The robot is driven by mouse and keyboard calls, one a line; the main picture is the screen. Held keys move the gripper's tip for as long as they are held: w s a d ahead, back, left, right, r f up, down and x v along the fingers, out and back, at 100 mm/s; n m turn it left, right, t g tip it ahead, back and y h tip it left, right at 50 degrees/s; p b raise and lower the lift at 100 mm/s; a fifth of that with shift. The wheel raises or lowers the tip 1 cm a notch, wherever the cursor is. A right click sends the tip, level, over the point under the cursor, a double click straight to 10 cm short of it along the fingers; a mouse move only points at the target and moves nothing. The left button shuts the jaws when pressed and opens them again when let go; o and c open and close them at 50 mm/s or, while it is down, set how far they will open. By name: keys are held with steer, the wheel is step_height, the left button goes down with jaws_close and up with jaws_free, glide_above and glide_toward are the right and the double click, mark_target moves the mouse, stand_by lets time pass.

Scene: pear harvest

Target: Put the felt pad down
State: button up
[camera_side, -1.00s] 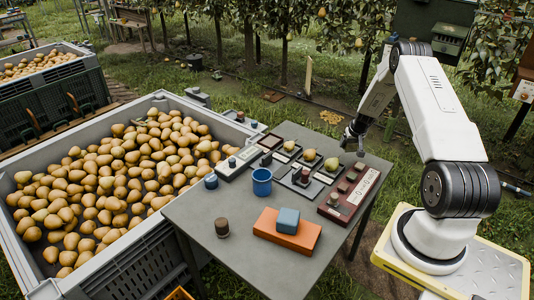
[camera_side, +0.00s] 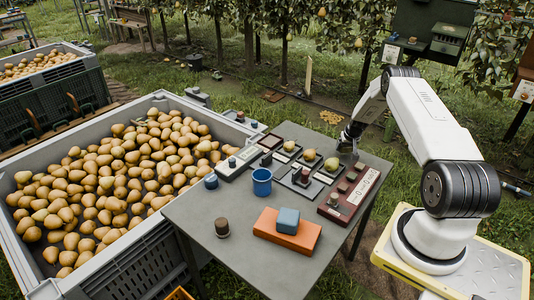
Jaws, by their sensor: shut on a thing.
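My gripper (camera_side: 351,135) is low over the back right part of the grey table (camera_side: 210,262), just behind the row of pear trays. It is shut on a small grey piece, taken to be the felt pad (camera_side: 347,147), at its fingertips. The piece is small and partly hidden by the jaws, so its outline is unclear. I cannot tell whether it touches the table top.
Trays with pears (camera_side: 331,164) stand left of my gripper, and a dark red panel (camera_side: 351,194) stands in front. A blue cup (camera_side: 262,182), a dark cylinder (camera_side: 222,227) and a blue block (camera_side: 288,219) on an orange block (camera_side: 288,236) are nearer. A pear bin (camera_side: 110,262) adjoins the table's left.

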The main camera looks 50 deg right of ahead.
mark_target(344, 153)
steer(key=shift+f, duration=1.45)
steer(key=shift+f, duration=0.15)
steer(key=o, duration=1.1)
steer(key=shift+r, duration=0.2)
steer(key=shift+s+a+r, duration=0.1)
steer(key=shift+r, duration=0.3)
steer(key=shift+v, duration=5.55)
